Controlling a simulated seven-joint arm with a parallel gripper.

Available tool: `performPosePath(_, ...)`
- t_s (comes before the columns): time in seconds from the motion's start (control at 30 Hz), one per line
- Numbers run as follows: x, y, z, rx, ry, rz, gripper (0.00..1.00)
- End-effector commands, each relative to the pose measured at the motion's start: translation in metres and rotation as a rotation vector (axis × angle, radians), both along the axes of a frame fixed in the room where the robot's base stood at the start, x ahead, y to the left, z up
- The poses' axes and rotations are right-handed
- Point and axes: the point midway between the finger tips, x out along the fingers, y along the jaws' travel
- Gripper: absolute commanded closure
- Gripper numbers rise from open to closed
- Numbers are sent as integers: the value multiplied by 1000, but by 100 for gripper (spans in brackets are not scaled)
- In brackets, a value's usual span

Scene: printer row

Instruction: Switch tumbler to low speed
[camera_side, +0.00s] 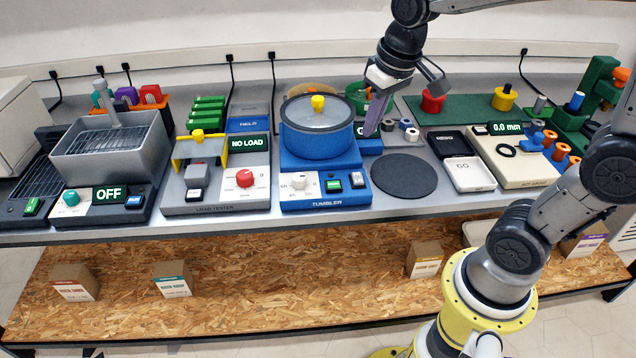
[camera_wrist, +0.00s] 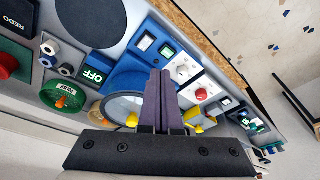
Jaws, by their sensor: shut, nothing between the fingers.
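The blue tumbler (camera_side: 320,147) stands at the middle of the bench, its round drum closed by a clear lid with a yellow knob (camera_side: 318,102). Its front panel carries a white dial (camera_side: 299,183), a green button (camera_side: 333,186) and a black-and-white rocker switch (camera_side: 357,180). The dial's exact setting is too small to read. My gripper (camera_side: 368,133) is shut and empty, pointing down just right of the drum. In the wrist view my gripper (camera_wrist: 160,74) covers part of the tumbler; the white dial (camera_wrist: 182,71) shows beyond the fingertips. A display (camera_wrist: 93,76) beside the drum reads OFF.
A load tester (camera_side: 215,175) stands left of the tumbler, with a red knob (camera_side: 245,178). A dark round pad (camera_side: 404,176) lies to the right. The bench's front edge is close to the tumbler panel.

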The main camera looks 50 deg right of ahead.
Motion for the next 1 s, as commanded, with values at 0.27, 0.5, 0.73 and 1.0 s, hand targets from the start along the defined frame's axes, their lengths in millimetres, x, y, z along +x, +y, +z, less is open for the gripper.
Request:
performPosePath(0.27,-94,28,37,-24,-223,111,100)
performPosePath(0.5,-138,32,16,-34,-265,157,100)
performPosePath(0.73,-141,32,9,-38,-246,169,100)
performPosePath(1.0,-142,32,9,-22,-238,128,100)
